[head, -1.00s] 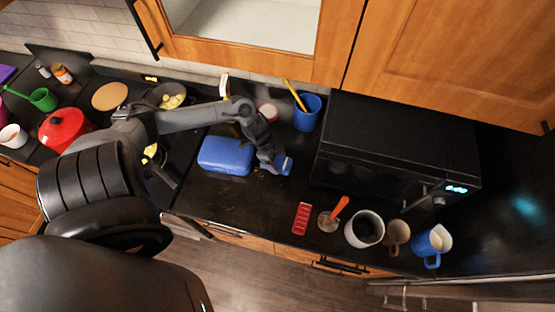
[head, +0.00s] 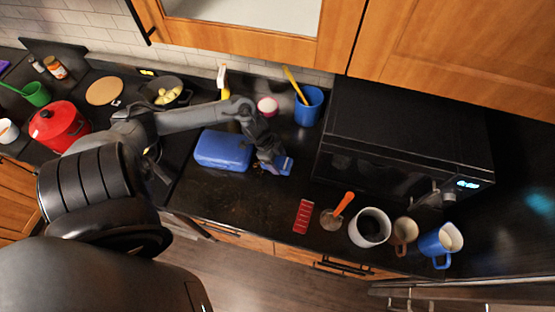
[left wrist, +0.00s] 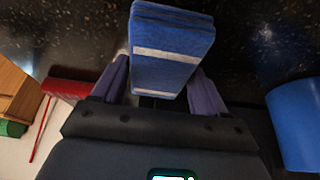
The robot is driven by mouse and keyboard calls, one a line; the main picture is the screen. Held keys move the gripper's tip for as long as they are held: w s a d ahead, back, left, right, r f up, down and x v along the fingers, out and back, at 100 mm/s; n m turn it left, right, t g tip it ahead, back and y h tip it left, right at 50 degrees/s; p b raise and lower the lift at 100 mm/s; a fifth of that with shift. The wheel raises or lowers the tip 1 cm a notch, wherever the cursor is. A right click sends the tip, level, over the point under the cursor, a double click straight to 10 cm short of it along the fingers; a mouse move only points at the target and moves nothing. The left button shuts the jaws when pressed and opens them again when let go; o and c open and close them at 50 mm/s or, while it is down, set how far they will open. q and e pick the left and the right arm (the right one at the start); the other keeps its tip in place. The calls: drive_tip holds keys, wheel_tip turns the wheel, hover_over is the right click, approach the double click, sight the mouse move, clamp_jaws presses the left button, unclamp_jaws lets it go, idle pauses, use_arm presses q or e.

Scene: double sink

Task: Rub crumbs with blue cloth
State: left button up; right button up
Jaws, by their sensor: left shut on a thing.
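My left gripper (head: 272,160) reaches down over the dark counter, between the blue box and the microwave. It is shut on the folded blue cloth (head: 284,166), which is at or just above the counter surface; I cannot tell whether it touches. In the left wrist view the cloth (left wrist: 172,62) is thick, blue with a pale stripe, and sits between the fingers. A few small brownish crumbs (head: 257,167) seem to lie just left of the cloth, partly hidden by the gripper. My right gripper is not in view.
The blue box (head: 222,150) stands close left of the gripper, the black microwave (head: 400,150) to its right. A blue cup (head: 308,106) is behind. Counter in front of the gripper is bare.

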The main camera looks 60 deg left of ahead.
use_arm(q)
drive_tip(key=shift+f, duration=0.1)
idle(0.3)
drive_tip(key=shift+c, duration=0.6)
drive_tip(key=shift+s+a+p, duration=0.75)
drive_tip(key=shift+s+a, duration=0.05)
drive_tip(key=shift+s, duration=0.1)
drive_tip(key=shift+s+a+p, duration=0.45)
drive_tip(key=shift+s+a, duration=0.15)
drive_tip(key=shift+s, duration=0.05)
drive_tip(key=shift+s+a, duration=0.1)
